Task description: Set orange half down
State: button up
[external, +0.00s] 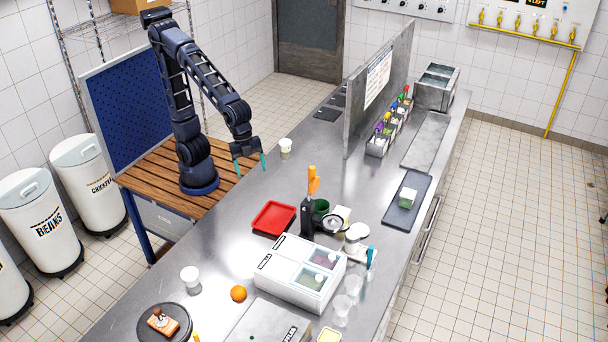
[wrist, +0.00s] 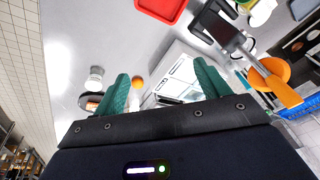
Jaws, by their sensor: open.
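The orange piece (external: 238,293) rests on the steel counter in the external view, left of the white two-lid box; I cannot tell whether it is a half or whole. It also shows small in the wrist view (wrist: 138,81), beyond the left fingertip. My gripper (external: 250,164) is open and empty, with teal fingers apart, above the counter's left edge near the wooden table. It is far from the orange. In the wrist view my gripper (wrist: 160,78) has nothing between its fingers.
A red tray (external: 274,218) and a black press with an orange handle (external: 313,182) stand mid-counter. Nearby are the white box (external: 290,284), a white cup (external: 286,148), another cup (external: 190,278) and a dark round board (external: 146,331). A grey partition (external: 360,110) rises behind.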

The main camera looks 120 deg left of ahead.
jog(key=s+a+n, duration=0.4)
jog(key=s+a, duration=0.4)
jog(key=s, duration=0.2)
jog(key=s+a+n+t+y, duration=0.1)
jog(key=s+a+n, duration=0.4)
jog(key=s+a, duration=0.3)
jog(key=s, duration=0.3)
jog(key=shift+s+a+r+t, duration=0.25)
jog(key=shift+a+r+t, duration=0.05)
jog(key=shift+a+r, duration=0.1)
